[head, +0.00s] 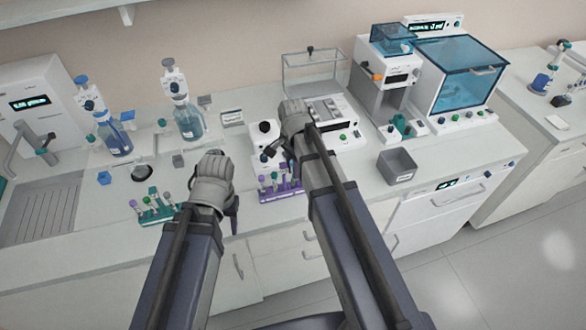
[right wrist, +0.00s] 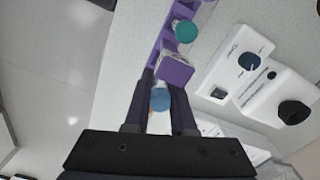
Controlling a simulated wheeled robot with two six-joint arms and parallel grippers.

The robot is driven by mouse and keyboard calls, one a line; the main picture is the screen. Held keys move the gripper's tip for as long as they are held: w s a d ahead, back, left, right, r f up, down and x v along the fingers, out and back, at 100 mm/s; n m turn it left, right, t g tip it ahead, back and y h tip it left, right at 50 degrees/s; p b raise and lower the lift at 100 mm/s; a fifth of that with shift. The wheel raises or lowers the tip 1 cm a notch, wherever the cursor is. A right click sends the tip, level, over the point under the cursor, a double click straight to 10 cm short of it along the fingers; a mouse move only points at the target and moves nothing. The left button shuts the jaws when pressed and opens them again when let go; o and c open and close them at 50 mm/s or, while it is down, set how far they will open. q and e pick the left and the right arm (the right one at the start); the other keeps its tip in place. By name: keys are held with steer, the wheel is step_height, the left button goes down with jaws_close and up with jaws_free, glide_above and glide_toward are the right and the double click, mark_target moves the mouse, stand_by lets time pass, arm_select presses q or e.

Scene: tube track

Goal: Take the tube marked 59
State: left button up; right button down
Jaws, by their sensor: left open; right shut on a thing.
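A purple rack (head: 268,198) with several capped tubes stands near the counter's front edge; part of it shows in the right wrist view (right wrist: 176,70). My right gripper (right wrist: 162,88) is shut on a blue-capped tube (right wrist: 160,99), beside the purple rack. Whether this tube is clear of the rack cannot be told. A teal-capped tube (right wrist: 185,31) stands further along the rack. No number is readable on any tube, so the one marked 59 cannot be picked out. My left gripper (head: 232,205) is open, between the purple rack and a green rack (head: 157,217) with several tubes.
A white device with dark knobs (head: 264,134) stands just behind the purple rack. Blue bottles (head: 188,122) stand at the back left. Counter between the bin and the right edge is fairly clear.

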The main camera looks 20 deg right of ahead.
step_height(320, 180, up, 14)
steer(key=p, duration=1.3)
steer(key=shift+r+p, duration=0.2)
steer(key=shift+p, duration=0.1)
steer(key=shift+f, duration=0.15)
